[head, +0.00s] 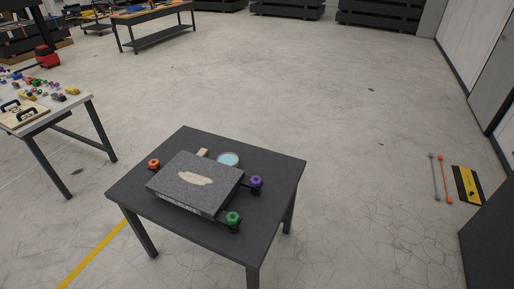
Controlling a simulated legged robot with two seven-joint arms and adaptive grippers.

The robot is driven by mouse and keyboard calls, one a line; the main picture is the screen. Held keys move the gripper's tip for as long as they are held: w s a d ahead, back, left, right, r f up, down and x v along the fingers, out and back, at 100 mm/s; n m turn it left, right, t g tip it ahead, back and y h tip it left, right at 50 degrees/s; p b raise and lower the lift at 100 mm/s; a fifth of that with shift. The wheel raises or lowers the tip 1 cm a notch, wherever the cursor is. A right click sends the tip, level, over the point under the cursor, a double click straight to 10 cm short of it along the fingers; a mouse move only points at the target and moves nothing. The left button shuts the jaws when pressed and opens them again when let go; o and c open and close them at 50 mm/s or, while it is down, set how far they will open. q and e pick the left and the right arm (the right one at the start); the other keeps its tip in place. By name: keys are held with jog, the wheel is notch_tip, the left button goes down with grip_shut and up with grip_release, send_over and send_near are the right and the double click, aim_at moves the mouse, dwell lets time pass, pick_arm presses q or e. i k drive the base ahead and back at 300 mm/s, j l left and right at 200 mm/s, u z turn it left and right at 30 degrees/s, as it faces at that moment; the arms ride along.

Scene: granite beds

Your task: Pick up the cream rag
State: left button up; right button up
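The cream rag (195,179) lies flat on top of a grey speckled granite block (217,190) in the head view. The block rests on a small dark table (274,180) near the middle of the picture. Nothing covers the rag. Neither of my grippers is in view.
Orange (154,163), purple (256,182) and green (233,218) knobs stand around the block. A light-blue round item (228,159) and a small beige piece (203,153) lie behind it. A cluttered table (84,102) stands left.

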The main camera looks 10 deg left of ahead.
aim_at(203, 152)
jog(key=i+l+z, duration=1.05)
jog(key=i+u, duration=0.25)
jog(key=i, duration=0.35)
jog(key=i+l+u, duration=0.1)
jog(key=i+u, duration=0.15)
jog(key=i, duration=0.35)
jog(key=i+u, duration=0.2)
jog(key=i, duration=0.55)
jog(key=i+u, duration=0.2)
jog(key=i, duration=0.5)
jog(key=i+l+u, duration=0.25)
jog(key=i, duration=0.5)
jog(key=i+j+u, duration=0.15)
jog(key=i+u, duration=0.55)
jog(key=u, duration=0.15)
jog(key=i+u, duration=0.4)
jog(key=i+l+u, duration=0.25)
jog(key=u, duration=0.15)
